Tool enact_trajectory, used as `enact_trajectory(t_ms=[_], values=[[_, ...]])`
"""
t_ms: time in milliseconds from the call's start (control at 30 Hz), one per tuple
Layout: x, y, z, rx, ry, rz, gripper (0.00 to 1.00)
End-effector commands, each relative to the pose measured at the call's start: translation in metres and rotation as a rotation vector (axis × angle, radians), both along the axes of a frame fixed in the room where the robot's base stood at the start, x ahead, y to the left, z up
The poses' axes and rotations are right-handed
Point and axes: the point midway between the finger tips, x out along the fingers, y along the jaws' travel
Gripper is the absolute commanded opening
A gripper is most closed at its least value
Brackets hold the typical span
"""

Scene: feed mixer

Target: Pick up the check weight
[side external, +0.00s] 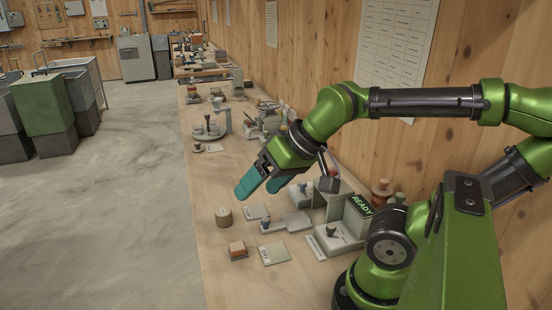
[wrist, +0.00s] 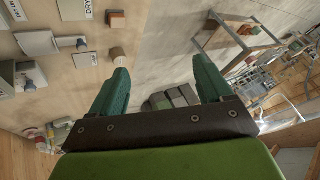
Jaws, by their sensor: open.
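My gripper (side external: 262,184) is open and empty, with its teal fingers held apart above the bench; they also show in the wrist view (wrist: 160,68). I cannot tell for sure which thing is the check weight. A short tan-brown cylinder (side external: 223,217) with a dark band stands on the bench below my gripper; in the wrist view it (wrist: 118,56) is by the left finger, apart from it. A small blue-grey knobbed piece (side external: 266,223) sits by a pale flat plate. A dark knobbed piece (side external: 331,231) stands on the grey unit with the READY display (side external: 362,205).
An orange-topped block (side external: 237,249) and a DRY card (side external: 273,253) lie at the front of the bench (side external: 219,277). Fixtures crowd the bench behind my gripper. The wooden wall (side external: 310,60) is close on the right.

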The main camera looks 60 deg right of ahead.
Motion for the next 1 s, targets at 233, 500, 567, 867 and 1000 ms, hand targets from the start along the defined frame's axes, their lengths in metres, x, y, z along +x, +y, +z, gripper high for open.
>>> enact_trajectory(t_ms=[233,500,567,867,1000], values=[[0.001,0.001,-0.004,0.001,0.017,0.006,0.79],[0.048,-0.013,-0.022,0.094,0.220,-0.116,0.79],[0.065,-0.022,-0.026,0.151,0.291,-0.234,0.79],[0.149,-0.076,-0.061,0.412,0.581,-1.135,0.79],[0.177,-0.099,-0.076,0.494,0.602,-1.607,0.79]])
